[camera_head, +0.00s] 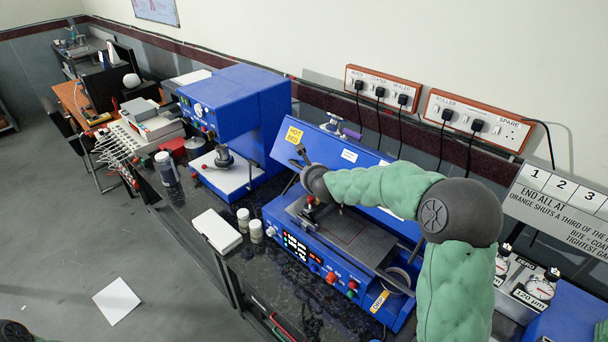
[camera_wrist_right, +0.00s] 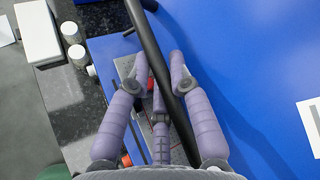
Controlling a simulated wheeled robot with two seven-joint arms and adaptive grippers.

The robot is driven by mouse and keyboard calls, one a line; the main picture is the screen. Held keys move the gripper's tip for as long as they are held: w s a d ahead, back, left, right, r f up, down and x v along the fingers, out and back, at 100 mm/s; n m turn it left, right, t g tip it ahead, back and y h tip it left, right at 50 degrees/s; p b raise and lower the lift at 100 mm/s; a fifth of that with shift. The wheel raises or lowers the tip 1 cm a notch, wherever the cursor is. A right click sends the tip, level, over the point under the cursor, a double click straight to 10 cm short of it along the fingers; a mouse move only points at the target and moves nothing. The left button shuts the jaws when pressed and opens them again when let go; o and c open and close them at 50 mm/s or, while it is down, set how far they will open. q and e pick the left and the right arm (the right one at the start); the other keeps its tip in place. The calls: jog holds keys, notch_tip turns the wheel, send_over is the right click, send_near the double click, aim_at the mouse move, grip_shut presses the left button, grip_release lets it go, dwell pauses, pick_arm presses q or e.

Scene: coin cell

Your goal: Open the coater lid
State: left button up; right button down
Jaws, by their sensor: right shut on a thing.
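The coater is a blue machine with a grey flat bed (camera_head: 345,235) and a front panel of knobs and a lit display. Its blue lid (camera_head: 322,150), with a yellow "HOT BED" label, stands raised and tilted at the back, so the bed shows. In the right wrist view, the lid's blue surface (camera_wrist_right: 235,75) fills the right side. My right gripper (camera_wrist_right: 155,68) is shut on a black bar, the lid handle (camera_wrist_right: 142,35), which runs between its purple fingers. In the head view my right wrist hides part of the handle and lid. My left gripper is out of view.
A blue press (camera_head: 235,105) stands left of the coater. Two small jars (camera_head: 249,225) and a white box (camera_head: 216,230) sit on the dark counter beside it. Dial gauges (camera_head: 540,288) stand to the right. Power sockets (camera_head: 383,90) with cords are on the wall behind.

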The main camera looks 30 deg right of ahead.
aim_at(328, 137)
jog(key=w+d+r+p, duration=0.1)
jog(key=d+r+p, duration=0.1)
jog(key=p, duration=0.3)
jog(key=d+r+m+y+p, duration=0.1)
jog(key=d+r+p, duration=0.2)
jog(key=p, duration=0.2)
jog(key=w+d+r+g+y+p, duration=0.1)
jog(key=d+r+p, duration=0.2)
jog(key=p, duration=0.2)
jog(key=shift+w+r+m, duration=0.25)
jog(key=shift+w+m, duration=0.05)
jog(key=shift+w, duration=0.05)
jog(key=shift+w+d+r+y+p, duration=0.3)
jog(key=shift+d+p, duration=0.35)
jog(key=shift+p, duration=0.65)
jog(key=c, duration=1.4)
grip_release()
jog(key=shift+s, duration=0.1)
jog(key=v, duration=1.2)
jog(key=shift+r, duration=0.15)
jog(key=shift+w, duration=0.25)
